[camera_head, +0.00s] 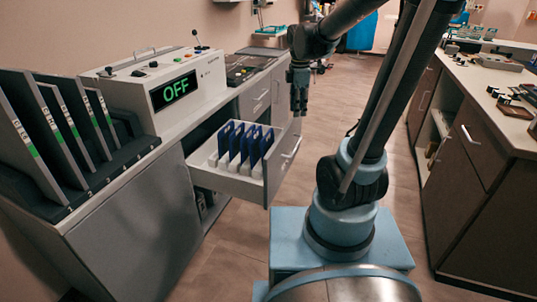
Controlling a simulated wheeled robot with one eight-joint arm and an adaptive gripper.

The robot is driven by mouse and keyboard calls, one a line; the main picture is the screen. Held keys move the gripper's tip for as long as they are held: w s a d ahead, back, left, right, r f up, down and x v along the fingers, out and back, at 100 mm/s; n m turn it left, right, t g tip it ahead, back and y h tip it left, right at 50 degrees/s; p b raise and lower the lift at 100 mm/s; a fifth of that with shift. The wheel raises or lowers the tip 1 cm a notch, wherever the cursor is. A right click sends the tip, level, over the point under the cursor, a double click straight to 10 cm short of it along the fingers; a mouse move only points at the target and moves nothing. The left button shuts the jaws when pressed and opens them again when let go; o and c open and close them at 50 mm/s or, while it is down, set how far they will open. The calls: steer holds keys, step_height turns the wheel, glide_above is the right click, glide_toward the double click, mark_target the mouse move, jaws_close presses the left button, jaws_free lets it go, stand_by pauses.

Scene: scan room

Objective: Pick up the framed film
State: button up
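Several thin blue-framed panels (240,146) stand upright in white slots inside an open drawer (226,182). They may be framed films, but I cannot tell which one the task means. My gripper (299,108) hangs pointing down, beyond and to the right of the drawer in the picture, apart from the panels. Its fingers are small and dark, so their opening is unclear. I see nothing held in it.
A rack (70,196) of large dark panels with green labels stands on the left counter. Next to it is a console (165,85) reading "OFF". The open drawer juts into the aisle. Another counter (487,130) with small items stands right. Floor (352,85) shows between them.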

steer(key=w+a+f+n, duration=0.1)
steer(key=w+a+n, duration=0.4)
steer(key=w, duration=0.1)
steer(key=n+g, duration=0.1)
steer(key=n, duration=0.6)
glide_toward(268, 142)
steer(key=shift+h, duration=0.4)
step_height(268, 142, down, 5)
steer(key=shift+w+a+r, duration=0.1)
steer(key=shift+w, duration=0.05)
steer(key=shift+w+f, duration=0.1)
steer(key=shift+f, duration=2.65)
jaws_close()
